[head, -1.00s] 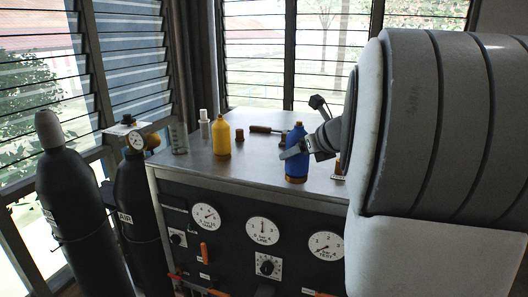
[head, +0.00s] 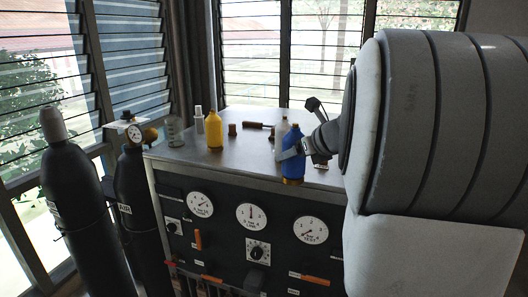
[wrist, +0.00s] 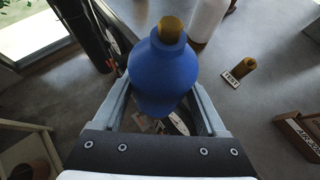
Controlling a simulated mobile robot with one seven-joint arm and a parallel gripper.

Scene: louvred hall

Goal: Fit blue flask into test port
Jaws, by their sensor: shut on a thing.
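The blue flask (head: 293,162) has a dull gold end at its lower side in the head view and leans slightly. My gripper (head: 304,146) is shut on it, one finger on each side, and the flask overlaps the bench's front edge. In the wrist view the gripper (wrist: 160,95) holds the blue body (wrist: 165,70), with a gold stub (wrist: 170,29) at the far end. A small brass fitting (wrist: 246,64) stands beside a TEST label (wrist: 231,77), apart from the flask and to its right. In the head view a small label (head: 320,165) shows right of the flask.
A yellow flask (head: 214,130), a white bottle (head: 198,119), a clear beaker (head: 174,131), a brown stub (head: 232,129), a dark-handled tool (head: 257,125) and a pale bottle (head: 281,131) stand or lie on the metal bench (head: 240,152). Dark gas cylinders (head: 72,185) stand at left.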

